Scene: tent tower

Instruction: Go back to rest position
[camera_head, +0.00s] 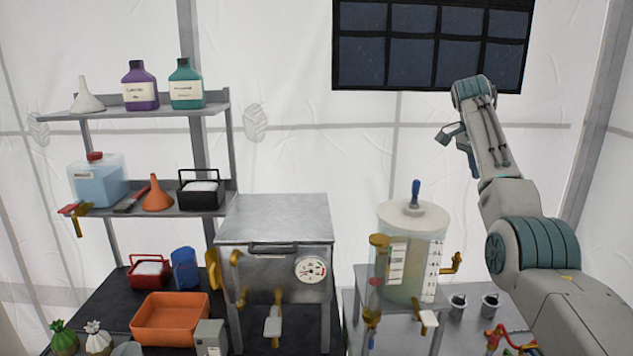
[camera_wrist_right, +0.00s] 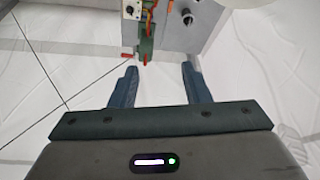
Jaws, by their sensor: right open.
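My right arm comes in from the right in the head view and is raised in front of the dark window panel. Its gripper (camera_head: 453,136) is up at the arm's far end, away from the shelf and the tank. In the right wrist view the two fingers of the right gripper (camera_wrist_right: 157,85) stand apart with nothing between them. Beyond the fingertips is a grey panel (camera_wrist_right: 187,32) with a green and orange fitting (camera_wrist_right: 146,35). My left gripper does not show in either view.
A metal box with a dial (camera_head: 275,235) stands mid-scene. A clear tank (camera_head: 415,235) with a blue-handled lid stands right of it. A shelf (camera_head: 150,112) with bottles and funnels is at left, above an orange tray (camera_head: 170,320). The white wall around the raised gripper is clear.

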